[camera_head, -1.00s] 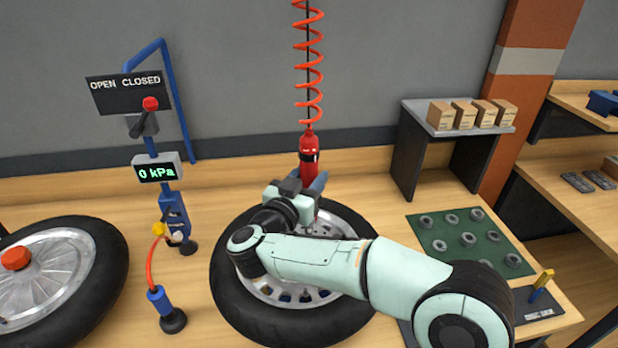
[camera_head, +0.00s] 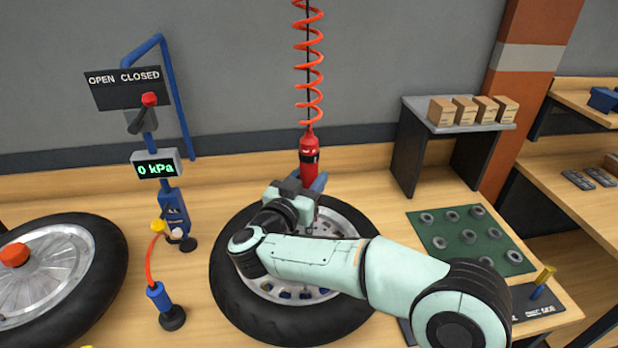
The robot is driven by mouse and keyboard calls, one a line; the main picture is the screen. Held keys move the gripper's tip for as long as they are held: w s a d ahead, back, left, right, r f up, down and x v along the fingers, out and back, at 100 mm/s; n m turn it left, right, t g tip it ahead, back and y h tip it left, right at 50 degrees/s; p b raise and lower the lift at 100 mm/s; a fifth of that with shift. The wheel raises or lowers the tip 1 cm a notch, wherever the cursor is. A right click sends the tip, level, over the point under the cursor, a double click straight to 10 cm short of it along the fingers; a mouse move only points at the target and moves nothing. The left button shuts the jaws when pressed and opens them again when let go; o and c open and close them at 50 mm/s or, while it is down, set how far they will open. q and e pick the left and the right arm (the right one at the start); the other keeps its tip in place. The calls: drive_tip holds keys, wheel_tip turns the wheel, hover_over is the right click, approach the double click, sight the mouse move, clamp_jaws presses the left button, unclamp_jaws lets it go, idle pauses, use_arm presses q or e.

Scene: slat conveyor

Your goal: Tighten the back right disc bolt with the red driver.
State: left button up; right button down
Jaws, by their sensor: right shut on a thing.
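The red driver (camera_head: 309,155) hangs upright from a coiled red hose (camera_head: 308,75) above the far part of the middle wheel (camera_head: 235,300). My right gripper (camera_head: 308,184) is shut on the driver's lower part, and its arm lies across the wheel from the right. The driver's tip is hidden behind the gripper, so I cannot tell whether it touches a bolt. The back right disc bolt cannot be made out; the arm covers much of the silver disc (camera_head: 345,222). Several blue marks show at the disc's near edge. My left gripper is not in view.
A second wheel (camera_head: 105,250) with a red cap lies at left. A blue gauge stand (camera_head: 173,210) reading 0 kPa stands between the wheels. A green mat (camera_head: 455,255) with several grey rings lies at right. A small shelf (camera_head: 410,150) holds boxes behind it.

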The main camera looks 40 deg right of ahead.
sight(304, 159)
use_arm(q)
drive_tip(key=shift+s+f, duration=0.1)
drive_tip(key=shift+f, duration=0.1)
use_arm(e)
drive_tip(key=shift+f, duration=0.35)
idle(0.4)
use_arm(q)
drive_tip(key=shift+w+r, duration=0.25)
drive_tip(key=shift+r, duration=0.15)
use_arm(e)
drive_tip(key=shift+r, duration=0.1)
idle(0.7)
use_arm(q)
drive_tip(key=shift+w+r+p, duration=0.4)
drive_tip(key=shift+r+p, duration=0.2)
drive_tip(key=shift+p, duration=0.1)
use_arm(e)
drive_tip(key=shift+r, duration=0.75)
